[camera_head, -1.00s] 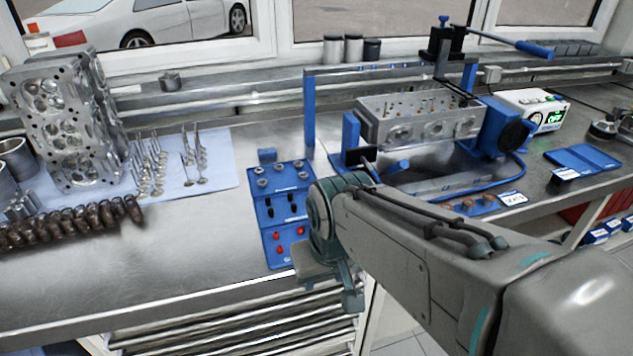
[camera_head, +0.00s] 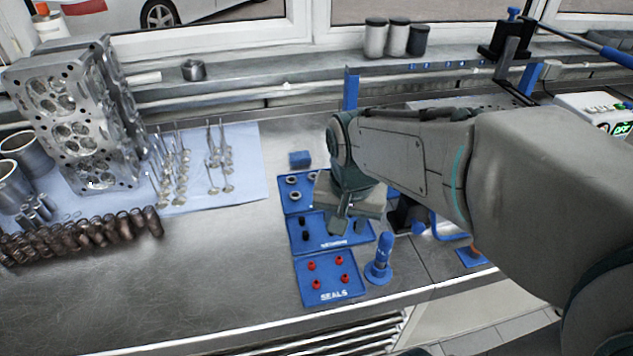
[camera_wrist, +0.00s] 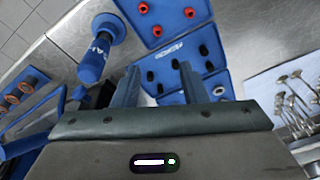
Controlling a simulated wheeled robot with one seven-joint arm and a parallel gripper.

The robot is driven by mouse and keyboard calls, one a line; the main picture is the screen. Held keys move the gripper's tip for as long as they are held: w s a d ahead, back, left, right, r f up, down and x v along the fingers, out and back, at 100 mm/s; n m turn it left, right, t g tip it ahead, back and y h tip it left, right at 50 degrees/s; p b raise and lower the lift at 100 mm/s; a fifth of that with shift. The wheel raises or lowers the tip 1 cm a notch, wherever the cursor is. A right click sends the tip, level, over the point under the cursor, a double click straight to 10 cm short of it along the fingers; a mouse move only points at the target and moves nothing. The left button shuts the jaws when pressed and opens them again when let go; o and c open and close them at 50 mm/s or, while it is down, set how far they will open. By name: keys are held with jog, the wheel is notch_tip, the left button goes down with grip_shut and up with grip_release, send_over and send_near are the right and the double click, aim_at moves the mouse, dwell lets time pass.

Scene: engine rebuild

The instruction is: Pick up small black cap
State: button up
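Small black caps (camera_head: 305,236) stand in the middle section of a blue tray (camera_head: 340,242) in the head view; my gripper hides part of this section. In the wrist view several black caps show, one at the right (camera_wrist: 203,50) and one between my fingers as seen from the camera (camera_wrist: 150,75). My gripper (camera_wrist: 159,68) is open, its two blue fingers apart with nothing held. In the head view my gripper (camera_head: 340,228) is over the middle section, pointing down. The fingertips' height above the caps is unclear.
Red seals (camera_head: 312,265) sit in the front section, metal rings (camera_head: 294,195) in the rear one. A blue upright tool (camera_head: 379,262) stands close by on the right. Valves (camera_head: 222,165) and springs (camera_head: 85,231) are left. Bare bench (camera_head: 210,270) lies left of the tray.

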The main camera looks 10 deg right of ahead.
jog(key=w+a+r+m+g+h+p, duration=0.1)
jog(key=w+r+m+p, duration=0.15)
jog(key=w+m, duration=0.4)
jog(key=f, duration=0.6)
jog(key=w+f+p, duration=0.1)
jog(key=f, duration=0.1)
jog(key=shift+d+f, duration=0.4)
jog(key=shift+w+d+f+p, duration=0.1)
jog(key=shift+w+f+p, duration=0.1)
jog(key=shift+f, duration=0.65)
jog(key=shift+w+a+f+p, duration=0.1)
jog(key=shift+w+f+p, duration=0.1)
jog(key=shift+f, duration=0.65)
jog(key=shift+w+d+f+p, duration=0.1)
jog(key=shift+f+p, duration=0.1)
jog(key=shift+f, duration=0.65)
grip_shut()
